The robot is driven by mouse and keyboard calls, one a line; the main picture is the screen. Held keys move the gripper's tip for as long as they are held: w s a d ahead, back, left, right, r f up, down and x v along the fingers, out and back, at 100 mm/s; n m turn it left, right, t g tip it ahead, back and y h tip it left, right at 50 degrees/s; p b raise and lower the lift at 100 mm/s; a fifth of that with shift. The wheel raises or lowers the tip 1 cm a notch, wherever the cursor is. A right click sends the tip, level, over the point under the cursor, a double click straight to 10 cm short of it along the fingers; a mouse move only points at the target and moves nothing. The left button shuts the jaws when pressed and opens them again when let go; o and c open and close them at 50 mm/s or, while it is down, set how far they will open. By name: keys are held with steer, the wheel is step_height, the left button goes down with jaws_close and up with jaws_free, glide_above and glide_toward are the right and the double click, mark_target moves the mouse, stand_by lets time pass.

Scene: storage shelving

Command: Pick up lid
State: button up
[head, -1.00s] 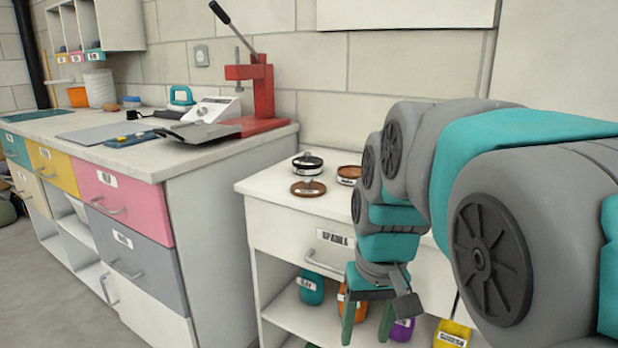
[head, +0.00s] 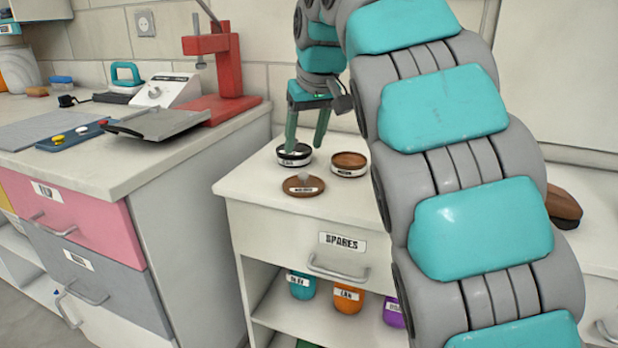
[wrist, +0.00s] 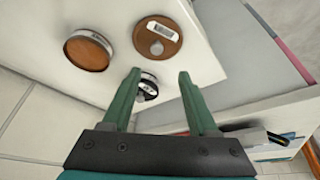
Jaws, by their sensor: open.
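A brown round lid (head: 303,186) with a small knob and a white label lies on the white cabinet top. It also shows in the wrist view (wrist: 167,32), beyond my fingertips. Behind it stands a black-rimmed white round container (head: 295,161) with a label; in the wrist view (wrist: 149,92) it shows between my fingers, with a pale knob, partly covered by the left finger. My gripper (head: 306,147) points down over the back of the cabinet top. Its green fingers are open and empty in the wrist view (wrist: 158,73). Whether a fingertip touches the black-rimmed container is unclear.
A brown-topped round container (head: 349,170) stands right of the black-rimmed one. The SPARES drawer (head: 330,243) is shut, with several coloured jars on the shelf below. A higher counter (head: 85,172) with a red press (head: 225,70) stands left. The wall is close behind.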

mark_target(304, 173)
steer(key=shift+x, duration=1.2)
steer(key=shift+d+f, duration=0.25)
steer(key=shift+f, duration=0.85)
steer(key=x, duration=0.3)
steer(key=shift+d+f+p, duration=0.1)
steer(key=shift+f+p, duration=0.1)
steer(key=shift+p, duration=0.2)
jaws_close()
